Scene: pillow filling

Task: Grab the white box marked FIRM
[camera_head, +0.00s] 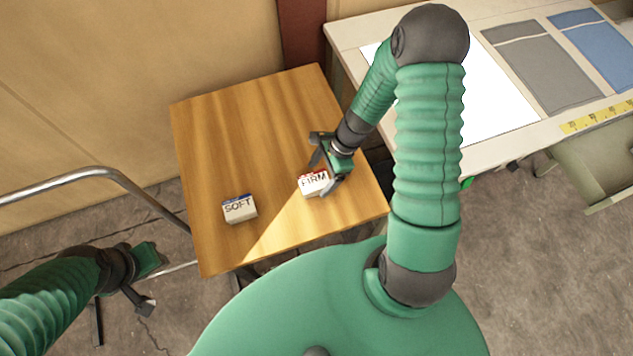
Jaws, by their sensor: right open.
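The white box marked FIRM (314,184) has a red edge on top and sits on the wooden table (225,130), right of its middle. My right gripper (324,177) is open right at the FIRM box, with its fingers reaching down around or beside it; I cannot tell whether they touch it. My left gripper (148,285) is low at the left, off the table and away from the box; its fingers look spread apart.
A white box marked SOFT (239,209) with a blue edge sits on the table, left of the FIRM box. A metal rail (95,175) curves at the left. At the upper right, a white worktable (480,150) bears grey cloth (540,65) and blue cloth (598,45).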

